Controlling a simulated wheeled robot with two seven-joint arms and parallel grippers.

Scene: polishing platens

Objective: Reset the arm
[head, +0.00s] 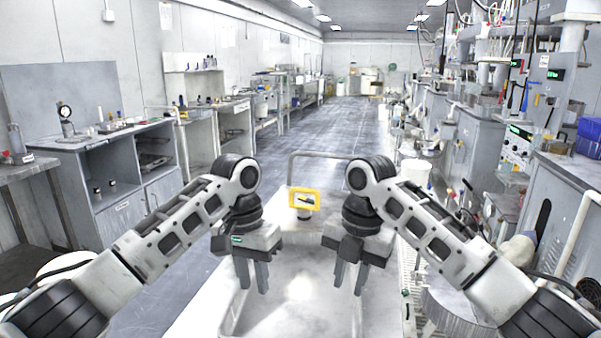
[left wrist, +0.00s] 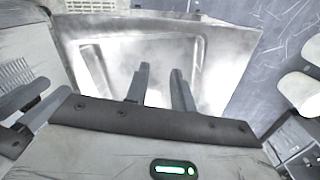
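My left gripper (head: 252,276) hangs with its fingers pointing down over the pale metal cart top (head: 300,310). Its two fingers are apart with nothing between them. The left wrist view also shows my left gripper (left wrist: 158,85) with a gap between its fingers above the bare cart top (left wrist: 225,75). My right gripper (head: 349,279) hangs down to the right of it at about the same height, fingers apart and empty. Both arms are bent inward in a nearly mirrored pose, and the grippers do not touch.
A yellow-framed sign or display (head: 304,199) stands at the cart's far end, before a grey handle rail (head: 320,154). Grey workbenches (head: 110,170) line the left wall. Machines and cabinets (head: 565,200) line the right. The aisle floor (head: 350,120) ahead is clear.

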